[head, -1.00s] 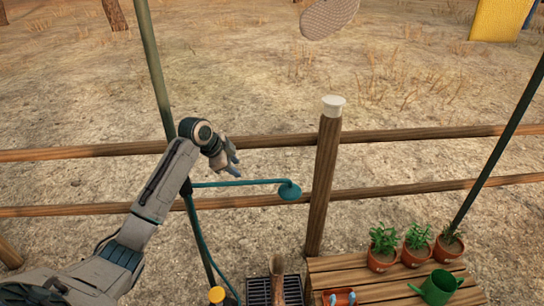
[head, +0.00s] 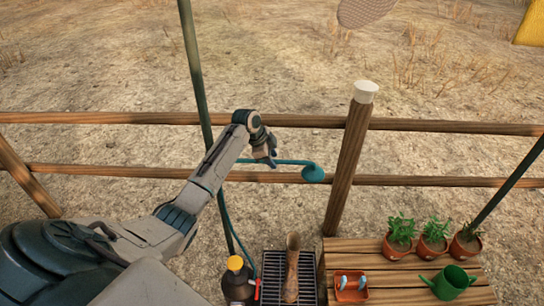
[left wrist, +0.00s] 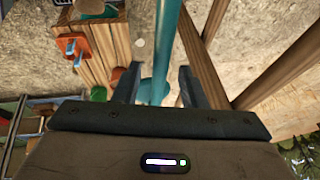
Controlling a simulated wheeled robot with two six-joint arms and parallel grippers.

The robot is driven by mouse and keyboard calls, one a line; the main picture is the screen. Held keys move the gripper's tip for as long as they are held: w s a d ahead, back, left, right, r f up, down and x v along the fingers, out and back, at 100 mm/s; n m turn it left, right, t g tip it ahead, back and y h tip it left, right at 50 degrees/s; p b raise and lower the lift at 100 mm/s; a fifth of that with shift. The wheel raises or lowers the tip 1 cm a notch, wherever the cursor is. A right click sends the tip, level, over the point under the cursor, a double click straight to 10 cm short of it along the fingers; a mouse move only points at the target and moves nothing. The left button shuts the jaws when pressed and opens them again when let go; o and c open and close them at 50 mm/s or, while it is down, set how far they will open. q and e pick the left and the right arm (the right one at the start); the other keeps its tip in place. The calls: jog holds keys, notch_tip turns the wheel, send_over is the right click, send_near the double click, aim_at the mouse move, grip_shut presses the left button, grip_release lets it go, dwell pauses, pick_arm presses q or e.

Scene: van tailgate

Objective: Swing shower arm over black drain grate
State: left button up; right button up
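The teal shower arm (head: 290,162) reaches out sideways from the dark green pole, ending in a round teal shower head (head: 313,173). The black drain grate (head: 274,265) lies on the ground lower in the head view, with a tall brown boot-like object (head: 292,270) standing on it. In the head view the shower head shows above and right of the grate. My left gripper (head: 270,160) is at the shower arm. In the left wrist view its two fingers are apart, with the teal shower arm (left wrist: 167,40) running between them; contact cannot be told. My right gripper is out of view.
A wooden fence post (head: 347,165) stands just right of the shower head, with rails behind. A slatted bench (head: 400,270) holds potted plants, a green watering can (head: 449,282) and an orange tray (head: 351,287). A dark bottle with a yellow cap (head: 236,263) stands left of the grate.

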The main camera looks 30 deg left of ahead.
pick_arm(q)
jog(key=shift+w+f, duration=0.1)
grip_shut()
jog(key=s+d+m+g+h+p, duration=0.1)
jog(key=s+d+m+g+p, duration=0.1)
jog(key=s+m+p, duration=0.2)
jog(key=shift+s+d+m+h, duration=0.4)
jog(key=shift+s+m, duration=1.1)
jog(key=shift+s, duration=2.7)
